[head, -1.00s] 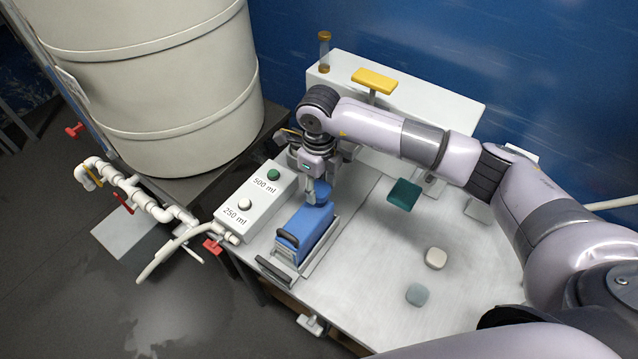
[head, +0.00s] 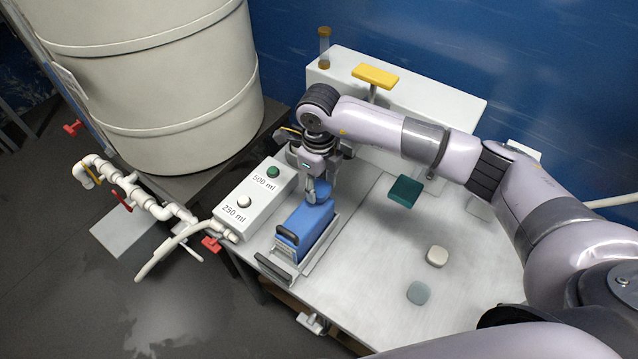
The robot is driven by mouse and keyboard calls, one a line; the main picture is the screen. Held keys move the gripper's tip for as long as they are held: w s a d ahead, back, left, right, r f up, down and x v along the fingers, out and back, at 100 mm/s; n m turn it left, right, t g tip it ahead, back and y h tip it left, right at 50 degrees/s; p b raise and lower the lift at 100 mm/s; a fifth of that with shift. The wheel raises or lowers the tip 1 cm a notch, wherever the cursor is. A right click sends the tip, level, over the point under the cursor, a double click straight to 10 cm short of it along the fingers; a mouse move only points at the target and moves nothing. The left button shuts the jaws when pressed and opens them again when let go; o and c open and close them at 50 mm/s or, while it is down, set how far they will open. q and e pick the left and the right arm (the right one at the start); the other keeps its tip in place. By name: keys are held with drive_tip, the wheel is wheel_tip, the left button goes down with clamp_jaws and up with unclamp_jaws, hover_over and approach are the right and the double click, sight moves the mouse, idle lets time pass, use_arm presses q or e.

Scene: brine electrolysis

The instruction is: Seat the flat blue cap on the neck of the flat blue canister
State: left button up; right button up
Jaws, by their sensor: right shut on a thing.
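The flat blue canister (head: 302,234) lies lengthwise in a grey metal holder (head: 310,268) at the left side of the table. My right gripper (head: 317,196) points down at the canister's far end. It is shut on the blue cap (head: 324,188), which shows as a rounded blue shape at the fingertips. The canister's neck is hidden behind the gripper and cap, so I cannot tell whether the cap touches or sits on it. My left gripper is out of view.
A control box (head: 256,199) with green and white buttons stands just left of the canister. A teal pad (head: 405,191), a beige cap (head: 437,257) and a grey-blue cap (head: 418,293) are to the right. A yellow-topped stand (head: 375,76) is behind. The right tabletop is mostly clear.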

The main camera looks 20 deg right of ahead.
drive_tip(key=shift+f+b, duration=1.15)
drive_tip(key=shift+b, duration=0.25)
idle(1.7)
drive_tip(key=o, duration=1)
drive_tip(key=shift+c, duration=0.2)
drive_tip(key=shift+r+p, duration=1.9)
drive_tip(key=shift+r, duration=1.65)
drive_tip(key=shift+f, duration=0.1)
